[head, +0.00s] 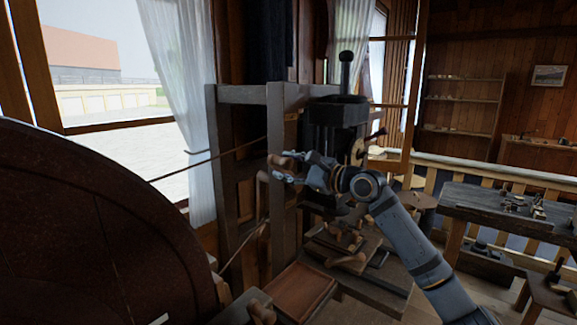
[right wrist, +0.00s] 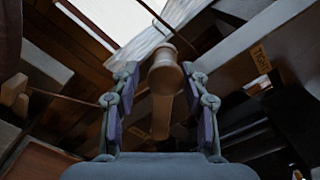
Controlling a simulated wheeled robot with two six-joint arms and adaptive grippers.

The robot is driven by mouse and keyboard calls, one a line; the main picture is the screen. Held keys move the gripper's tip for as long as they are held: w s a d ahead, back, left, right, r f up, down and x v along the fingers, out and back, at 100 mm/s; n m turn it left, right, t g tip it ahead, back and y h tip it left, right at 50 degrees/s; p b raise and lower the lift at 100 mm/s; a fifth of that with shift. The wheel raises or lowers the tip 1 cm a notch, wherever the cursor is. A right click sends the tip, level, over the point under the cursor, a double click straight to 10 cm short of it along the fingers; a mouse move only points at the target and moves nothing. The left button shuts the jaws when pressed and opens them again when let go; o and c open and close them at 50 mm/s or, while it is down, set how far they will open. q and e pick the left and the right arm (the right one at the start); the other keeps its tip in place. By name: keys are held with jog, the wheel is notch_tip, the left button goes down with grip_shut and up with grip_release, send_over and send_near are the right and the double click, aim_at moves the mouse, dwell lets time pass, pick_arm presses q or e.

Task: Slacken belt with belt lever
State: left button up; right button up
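The belt lever has a turned, light wooden handle with a rounded end; it shows in the head view (head: 279,162) and the right wrist view (right wrist: 164,82). My right gripper (head: 287,168) is at the handle, beside the dark wooden frame. In the right wrist view its fingers (right wrist: 162,92) stand apart on either side of the handle, with visible gaps, so it is open. The belt (head: 222,157) is a thin cord running from the big brown wheel (head: 90,220) to the machine, with a lower run (head: 245,247). My left gripper is not in view.
A label reading "TIGHT" (right wrist: 262,54) is on a beam right of the handle. The dark lathe frame (head: 284,190) stands close behind my right gripper. A wooden tray (head: 300,290) lies below. A workbench (head: 490,208) is at right.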

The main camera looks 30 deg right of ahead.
jog(key=shift+o, duration=0.3)
jog(key=shift+r, duration=0.1)
jog(key=shift+r, duration=0.1)
notch_tip(320, 180, up, 10)
jog(key=shift+f, duration=0.1)
